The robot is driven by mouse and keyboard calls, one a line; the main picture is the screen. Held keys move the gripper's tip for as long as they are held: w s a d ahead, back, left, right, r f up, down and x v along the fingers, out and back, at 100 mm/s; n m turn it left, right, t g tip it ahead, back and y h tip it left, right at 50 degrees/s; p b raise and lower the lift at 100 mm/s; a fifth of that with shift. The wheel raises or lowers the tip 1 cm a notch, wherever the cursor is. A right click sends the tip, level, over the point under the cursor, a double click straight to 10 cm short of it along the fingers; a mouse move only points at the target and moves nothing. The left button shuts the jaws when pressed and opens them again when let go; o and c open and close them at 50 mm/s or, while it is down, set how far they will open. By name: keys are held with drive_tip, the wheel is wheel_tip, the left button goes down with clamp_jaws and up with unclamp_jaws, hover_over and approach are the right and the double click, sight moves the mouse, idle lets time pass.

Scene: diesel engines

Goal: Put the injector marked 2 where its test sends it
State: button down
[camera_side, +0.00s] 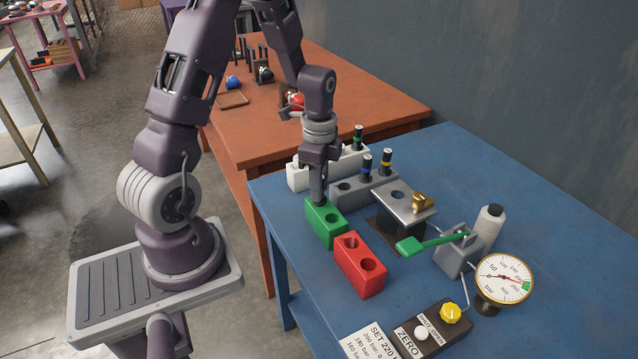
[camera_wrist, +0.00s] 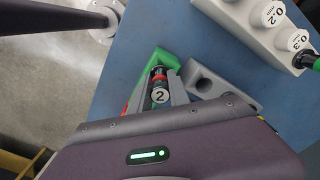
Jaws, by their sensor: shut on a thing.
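The injector marked 2 (camera_wrist: 159,95), with a red band and a white numbered cap, is between my gripper's fingers (camera_wrist: 160,92) in the wrist view. In the side view my gripper (camera_side: 317,198) points down at the back-left hole of the green block (camera_side: 326,232) and hides the injector there. The green block also shows just beyond the injector in the wrist view (camera_wrist: 150,63). I cannot tell how deep the injector sits in the hole. The green block's front hole is empty. A red block (camera_side: 360,274) with two empty holes stands in front of it.
A grey rack (camera_side: 347,196) holds blue- and yellow-banded injectors. A white block (camera_side: 297,178) behind it holds a green-banded one. To the right are a holed metal stand (camera_side: 390,210), a green lever (camera_side: 432,242), a bottle (camera_side: 488,228) and a gauge (camera_side: 504,278).

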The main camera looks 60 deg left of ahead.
drive_tip(key=shift+f, duration=0.1)
drive_tip(key=c, duration=0.8)
unclamp_jaws()
drive_tip(key=shift+c, duration=0.2)
drive_tip(key=shift+r, duration=4.05)
